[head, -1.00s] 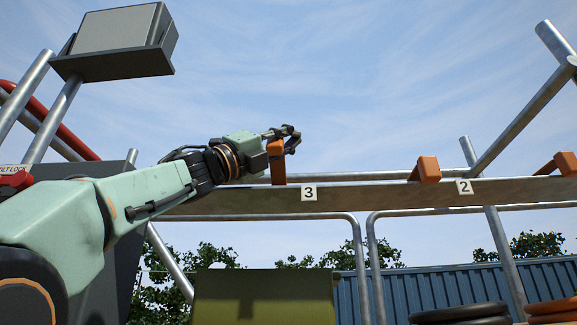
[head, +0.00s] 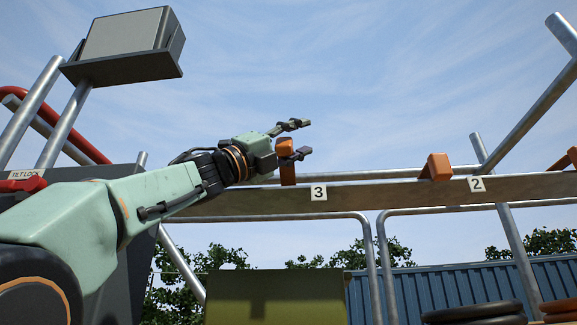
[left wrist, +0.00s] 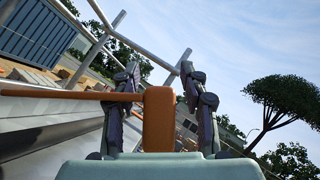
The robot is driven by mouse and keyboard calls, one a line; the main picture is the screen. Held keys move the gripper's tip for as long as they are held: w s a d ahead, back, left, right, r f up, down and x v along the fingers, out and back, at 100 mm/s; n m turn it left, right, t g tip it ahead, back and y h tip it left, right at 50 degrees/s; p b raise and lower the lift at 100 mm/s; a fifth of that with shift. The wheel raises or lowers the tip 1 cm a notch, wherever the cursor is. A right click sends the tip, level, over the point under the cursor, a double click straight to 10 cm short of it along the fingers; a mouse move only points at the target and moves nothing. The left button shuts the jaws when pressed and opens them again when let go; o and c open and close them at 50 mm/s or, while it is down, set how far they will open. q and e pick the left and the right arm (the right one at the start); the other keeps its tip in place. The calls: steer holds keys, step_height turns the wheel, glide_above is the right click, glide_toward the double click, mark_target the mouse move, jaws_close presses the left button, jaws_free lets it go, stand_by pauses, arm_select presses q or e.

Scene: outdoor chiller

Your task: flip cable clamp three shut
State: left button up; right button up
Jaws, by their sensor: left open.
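Cable clamp three is the orange piece (head: 287,168) standing upright on the long rail (head: 400,193), just left of the white "3" label (head: 318,193). My left gripper (head: 301,139) is at its upper part with the fingers spread apart, and partly hides it. In the left wrist view, the clamp's orange block (left wrist: 159,122) stands between the two open fingers (left wrist: 160,76), with a gap on both sides. A thin orange bar reaches left from the block there. My right gripper is not in view.
Another orange clamp (head: 436,167) sits on the rail left of the "2" label (head: 477,184), and a further one is at the right edge. Metal posts (head: 510,250) and a grey box (head: 125,45) stand around. Above the rail is open sky.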

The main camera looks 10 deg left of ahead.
mark_target(275, 149)
arm_select(q)
steer(key=v, duration=0.7)
steer(key=shift+a+f, duration=0.15)
stand_by(0.4)
